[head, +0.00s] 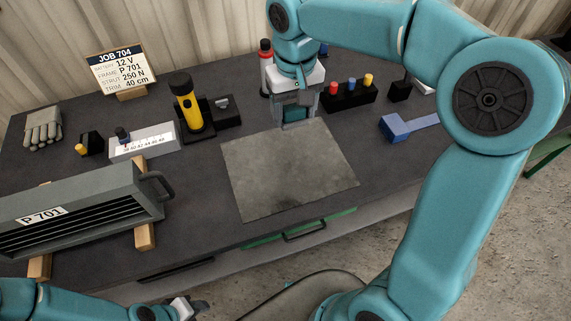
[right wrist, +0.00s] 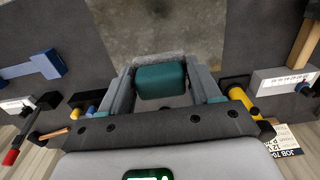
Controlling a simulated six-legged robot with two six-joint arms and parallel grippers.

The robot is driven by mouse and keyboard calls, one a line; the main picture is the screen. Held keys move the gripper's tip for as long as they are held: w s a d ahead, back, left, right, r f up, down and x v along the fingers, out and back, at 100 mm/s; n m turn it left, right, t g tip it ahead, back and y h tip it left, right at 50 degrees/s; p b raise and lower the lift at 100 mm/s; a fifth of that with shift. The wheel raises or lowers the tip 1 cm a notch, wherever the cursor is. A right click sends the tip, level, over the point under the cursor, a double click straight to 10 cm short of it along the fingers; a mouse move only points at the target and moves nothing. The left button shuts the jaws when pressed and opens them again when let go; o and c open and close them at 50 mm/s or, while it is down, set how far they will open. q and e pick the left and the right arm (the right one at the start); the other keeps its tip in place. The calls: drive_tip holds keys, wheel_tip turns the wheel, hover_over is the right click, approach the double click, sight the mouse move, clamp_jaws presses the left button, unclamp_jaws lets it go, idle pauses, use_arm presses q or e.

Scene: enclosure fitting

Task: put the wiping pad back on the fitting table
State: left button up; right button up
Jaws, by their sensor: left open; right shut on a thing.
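The wiping pad (right wrist: 162,82), a teal block with a grey edge, sits between the fingers of my right gripper (right wrist: 163,90) in the right wrist view. That gripper is shut on it. In the head view my right gripper (head: 297,118) points down at the back edge of a grey sheet on the fitting table (head: 225,228). The pad is mostly hidden there by the fingers, and I cannot tell whether it touches the surface. My left gripper (head: 188,309) is open and empty at the bottom of the head view, in front of the table.
The grey sheet (head: 285,170) is bare. Around it are a yellow flashlight (head: 185,103), a blue tool (head: 408,126), a black block with coloured pegs (head: 348,96), a red bottle (head: 266,65), and a P 701 enclosure (head: 85,210) on wooden strips at left.

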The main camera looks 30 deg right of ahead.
drive_tip(key=shift+w+a, duration=0.15)
drive_tip(key=shift+w, duration=0.05)
hover_over(291, 173)
wheel_tip(291, 173, down, 16)
drive_tip(key=shift+r, duration=0.1)
wheel_tip(291, 173, down, 4)
drive_tip(key=shift+w+f, duration=0.1)
drive_tip(key=shift+w, duration=0.05)
drive_tip(key=shift+s, duration=0.2)
drive_tip(key=o, duration=1)
drive_tip(key=shift+w, duration=0.15)
